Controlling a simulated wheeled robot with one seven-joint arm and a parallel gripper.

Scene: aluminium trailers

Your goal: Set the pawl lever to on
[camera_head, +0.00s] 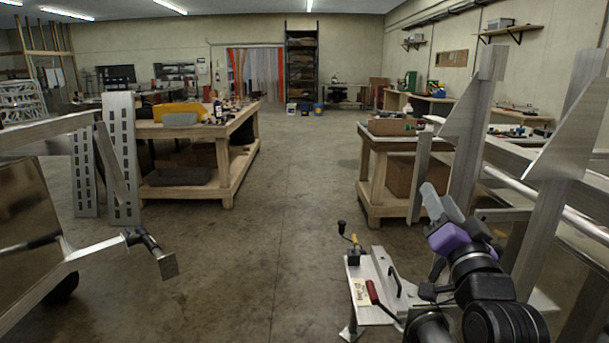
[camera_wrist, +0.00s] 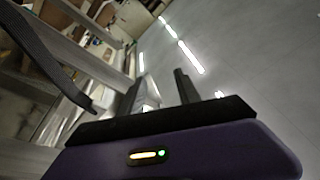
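A metal plate fixture (camera_head: 378,300) stands low at the front, left of my arm. It carries a red-gripped lever (camera_head: 373,292), a black bent handle (camera_head: 393,279), a black-knobbed crank (camera_head: 342,228) and a small yellow part (camera_head: 355,241). I cannot tell which of these is the pawl lever, or its setting. My gripper (camera_head: 437,204) is raised above and right of the fixture, apart from it. In the wrist view its two dark fingers (camera_wrist: 160,90) stand apart with nothing clearly held between them. The fixture's levers cannot be made out in the wrist view.
Aluminium trailer frames (camera_head: 470,130) rise close around my arm on the right. Another trailer part with a jack (camera_head: 145,245) is at the left. Wooden workbenches (camera_head: 225,150) and (camera_head: 375,165) stand farther back. The concrete floor (camera_head: 265,235) between them is clear.

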